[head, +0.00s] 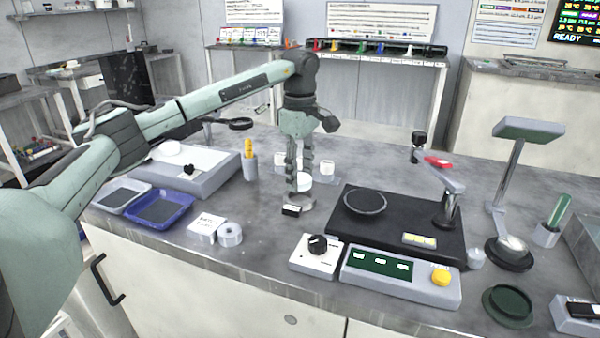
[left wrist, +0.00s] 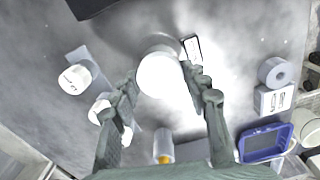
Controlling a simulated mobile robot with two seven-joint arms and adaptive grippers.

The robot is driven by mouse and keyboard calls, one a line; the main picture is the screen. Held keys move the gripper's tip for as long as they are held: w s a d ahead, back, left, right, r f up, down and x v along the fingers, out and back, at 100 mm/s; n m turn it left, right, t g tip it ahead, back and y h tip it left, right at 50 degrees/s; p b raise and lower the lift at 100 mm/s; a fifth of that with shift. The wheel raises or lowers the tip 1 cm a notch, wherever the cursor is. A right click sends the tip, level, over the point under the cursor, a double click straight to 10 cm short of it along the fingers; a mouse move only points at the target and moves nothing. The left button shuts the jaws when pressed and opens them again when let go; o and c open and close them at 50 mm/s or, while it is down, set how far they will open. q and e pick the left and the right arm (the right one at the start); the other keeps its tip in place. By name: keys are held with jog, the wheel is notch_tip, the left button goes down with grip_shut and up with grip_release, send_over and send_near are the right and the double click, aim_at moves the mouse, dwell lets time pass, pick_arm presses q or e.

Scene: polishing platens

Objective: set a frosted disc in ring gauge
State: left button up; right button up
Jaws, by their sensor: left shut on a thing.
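The frosted disc (head: 304,181) is white and sits between the fingers of my left gripper (head: 300,180), which points down over the worktop. It also shows as a bright white round in the left wrist view (left wrist: 162,76), with a fingertip at each side. Just below it is a grey round piece that looks like the ring gauge (head: 301,201), with a small black-faced block (head: 291,210) at its front. The ring gauge shows partly behind the disc in the left wrist view (left wrist: 160,42). I cannot tell whether disc and gauge touch. My right gripper is not in view.
A black polishing plate (head: 395,223) with a dark ring on it stands to the right. A knob box (head: 318,256) stands in front. White cups (head: 327,165) stand behind the gripper. A blue tray (head: 160,210) and a tape roll (head: 230,234) are left.

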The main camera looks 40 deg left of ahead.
pick_arm(q)
jog(key=shift+f, duration=1.35)
dwell(1.3)
jog(key=o, duration=1.3)
notch_tip(320, 180, up, 12)
dwell(0.6)
